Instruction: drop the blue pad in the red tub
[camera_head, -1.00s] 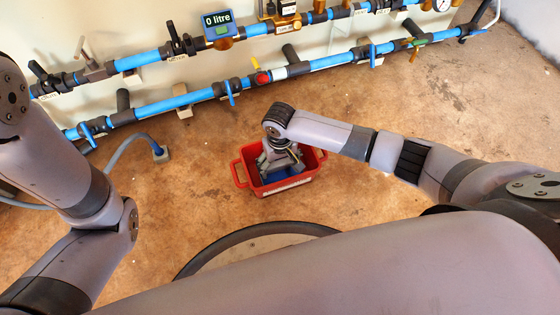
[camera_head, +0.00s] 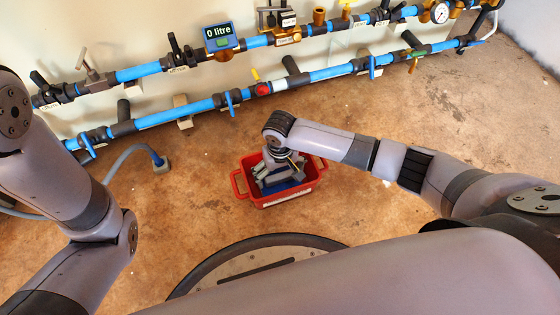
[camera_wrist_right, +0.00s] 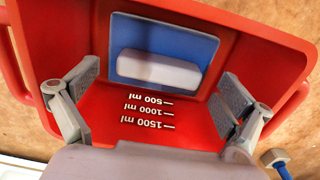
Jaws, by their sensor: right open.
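The red tub (camera_head: 311,185) stands on the floor in the middle of the head view. My right gripper (camera_head: 278,178) points down into it. In the right wrist view, the tub (camera_wrist_right: 262,42) fills most of the picture. The blue pad (camera_wrist_right: 160,34), a blue rectangle with a pale block on it, lies inside the tub, apart from the fingers. The right gripper (camera_wrist_right: 152,103) is open and empty, with one finger on each side. In the head view, a strip of the blue pad (camera_head: 290,191) shows below the gripper. My left arm shows at the left; its gripper is out of view.
Blue pipes (camera_head: 175,114) with valves and a display reading 0 litre (camera_head: 221,36) run along the wall behind. The brown floor around the tub is mostly clear.

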